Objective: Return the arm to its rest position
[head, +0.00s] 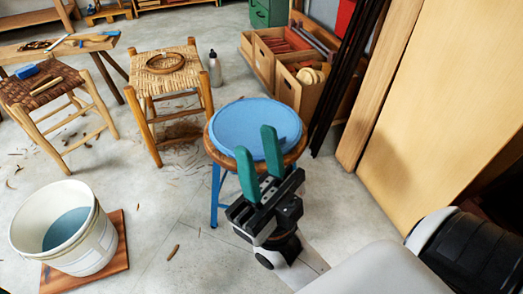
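My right gripper (259,164) comes in from the lower right, with two green fingers pointing up in the picture. Its fingers stand apart with a clear gap and nothing between them, so it is open and empty. The fingers overlap the front part of a blue round seat pad (243,120) on a stool (212,153) with a wooden rim and blue legs. I cannot tell how high the fingers are above the pad. My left gripper is not in view.
A white bucket (98,243) with bluish liquid stands on a brown board (122,262) at lower left. Two woven-seat stools, one holding a coiled ring (165,63), stand behind. Crates (300,92), dark poles and a tan panel (440,110) bound the right. Floor between bucket and stool is mostly clear.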

